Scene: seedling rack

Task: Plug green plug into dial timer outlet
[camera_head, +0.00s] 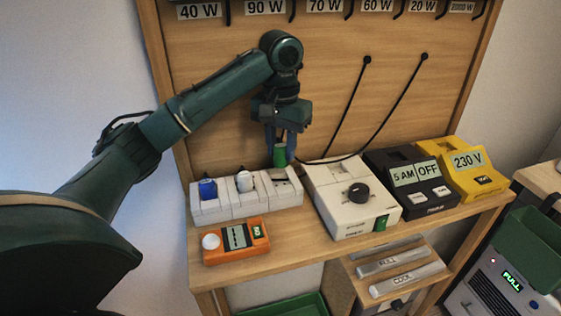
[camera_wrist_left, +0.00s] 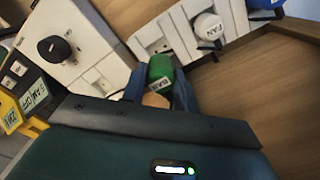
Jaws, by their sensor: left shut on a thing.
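My left gripper (camera_head: 281,142) is shut on the green plug (camera_head: 280,156), seen just above the free right-hand socket of the white power strip (camera_head: 228,210). I cannot tell whether the plug touches the strip. In the left wrist view the green plug (camera_wrist_left: 161,67) sits between the blue fingers, with a partly readable white label. The dial timer (camera_head: 335,222) is a cream box with a black knob (camera_head: 358,193), right of the gripper. In the left wrist view the dial timer (camera_wrist_left: 88,45) is at left, its outlet (camera_wrist_left: 97,82) partly hidden by the gripper. My right gripper is not in view.
The strip holds a blue plug (camera_head: 208,189) and a white plug (camera_head: 244,181) labelled FAN. An orange meter (camera_head: 237,241) lies in front. A black timer (camera_head: 415,183) and a yellow unit (camera_head: 467,170) stand right. Black cords hang along the wooden back panel (camera_head: 240,60).

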